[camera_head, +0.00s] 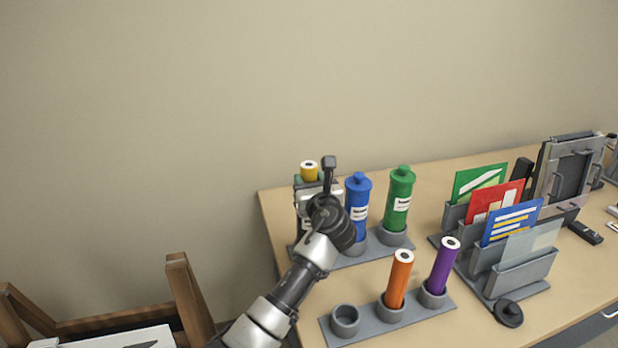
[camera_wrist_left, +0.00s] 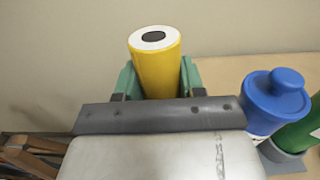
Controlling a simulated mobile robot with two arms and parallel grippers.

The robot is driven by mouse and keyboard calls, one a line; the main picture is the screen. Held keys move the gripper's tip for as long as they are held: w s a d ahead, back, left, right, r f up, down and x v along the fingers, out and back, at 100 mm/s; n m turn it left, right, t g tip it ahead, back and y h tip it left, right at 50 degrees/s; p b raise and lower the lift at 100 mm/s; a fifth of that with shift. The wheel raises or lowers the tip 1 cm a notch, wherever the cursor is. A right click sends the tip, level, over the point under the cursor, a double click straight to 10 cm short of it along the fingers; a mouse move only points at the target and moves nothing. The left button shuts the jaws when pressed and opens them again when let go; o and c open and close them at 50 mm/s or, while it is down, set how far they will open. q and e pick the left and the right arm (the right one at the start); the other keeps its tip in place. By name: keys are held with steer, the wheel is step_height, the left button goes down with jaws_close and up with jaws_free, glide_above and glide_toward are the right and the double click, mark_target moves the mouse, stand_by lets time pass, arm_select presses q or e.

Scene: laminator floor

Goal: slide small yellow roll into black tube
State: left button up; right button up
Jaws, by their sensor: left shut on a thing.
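The small yellow roll (camera_head: 309,173) stands upright with its white, dark-holed end up. My left gripper (camera_head: 311,181) is shut on it above the left end of the rear rack. In the left wrist view the roll (camera_wrist_left: 156,72) sits between the greenish fingers (camera_wrist_left: 157,82), and its lower end is hidden by the gripper body. The black tube is not clearly visible; my gripper and wrist cover the left place of the rear rack, where only a bit of dark shape with a pale label shows. I cannot tell whether the roll is inside a tube. My right gripper is not in view.
A blue capped tube (camera_head: 357,205) and a green capped tube (camera_head: 398,200) stand close right of my gripper. In front, a rack (camera_head: 365,327) holds an orange roll (camera_head: 398,280), a purple roll (camera_head: 441,265) and an empty cup (camera_head: 345,318). A black lid (camera_head: 508,313) lies on the table.

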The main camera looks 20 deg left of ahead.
arm_select(q)
steer(key=shift+f, duration=0.35)
steer(key=o, duration=1.3)
steer(key=shift+s, duration=0.15)
steer(key=b+v, duration=0.1)
steer(key=v, duration=0.9)
steer(key=shift+s+d, duration=0.25)
steer(key=shift+d, duration=0.05)
